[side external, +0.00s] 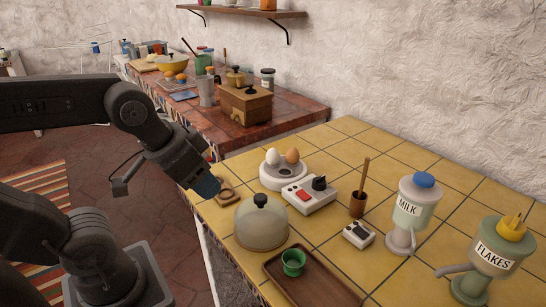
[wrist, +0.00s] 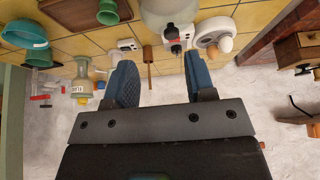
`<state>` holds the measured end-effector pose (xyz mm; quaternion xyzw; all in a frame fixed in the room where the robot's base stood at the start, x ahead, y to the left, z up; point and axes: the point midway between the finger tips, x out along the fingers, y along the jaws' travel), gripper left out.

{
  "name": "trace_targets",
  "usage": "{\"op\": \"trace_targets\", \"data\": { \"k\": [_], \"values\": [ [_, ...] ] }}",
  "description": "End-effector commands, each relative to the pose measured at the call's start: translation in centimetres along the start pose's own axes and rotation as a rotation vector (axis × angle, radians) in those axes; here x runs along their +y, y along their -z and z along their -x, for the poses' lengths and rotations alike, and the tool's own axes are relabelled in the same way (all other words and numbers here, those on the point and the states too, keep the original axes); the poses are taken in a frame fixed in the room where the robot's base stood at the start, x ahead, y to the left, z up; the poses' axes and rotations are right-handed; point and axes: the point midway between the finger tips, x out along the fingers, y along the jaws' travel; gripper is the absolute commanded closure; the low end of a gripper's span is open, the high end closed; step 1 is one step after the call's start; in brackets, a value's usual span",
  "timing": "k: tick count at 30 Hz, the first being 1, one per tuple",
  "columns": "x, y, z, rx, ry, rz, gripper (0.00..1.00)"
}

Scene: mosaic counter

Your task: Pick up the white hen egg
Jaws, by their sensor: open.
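The white hen egg (side external: 272,156) stands in a round white egg holder (side external: 283,178) on the yellow tiled counter, to the left of a brown egg (side external: 292,155). In the wrist view the white egg (wrist: 225,44) sits in the holder (wrist: 214,28), to the right of the brown egg (wrist: 212,53). My gripper (side external: 207,187) is at the counter's left edge, left of the holder and apart from it. In the wrist view my gripper (wrist: 158,68) has its two blue fingers spread with nothing between them.
A white box with a red button (side external: 308,195) stands beside the holder. A domed cover (side external: 261,222), a wooden tray (side external: 330,288) with a green cup (side external: 293,262), and a brown cup with a stick (side external: 358,203) stand nearby. Milk (side external: 412,210) and flakes (side external: 490,258) dispensers are at right.

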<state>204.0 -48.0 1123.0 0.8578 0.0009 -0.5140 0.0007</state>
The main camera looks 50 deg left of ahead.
Motion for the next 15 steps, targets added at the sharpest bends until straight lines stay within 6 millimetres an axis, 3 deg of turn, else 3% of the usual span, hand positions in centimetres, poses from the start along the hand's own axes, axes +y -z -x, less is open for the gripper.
{"op": "trace_targets", "data": {
  "k": [5, 11, 15],
  "values": [
    [-1.0, 2.9, -0.3, -0.021, 0.034, 0.075, 0.5],
    [-4.2, 10.2, -2.5, -0.062, 0.128, 0.283, 0.5],
    [-7.3, 15.0, -5.5, -0.082, 0.201, 0.436, 0.5]
  ]
}}
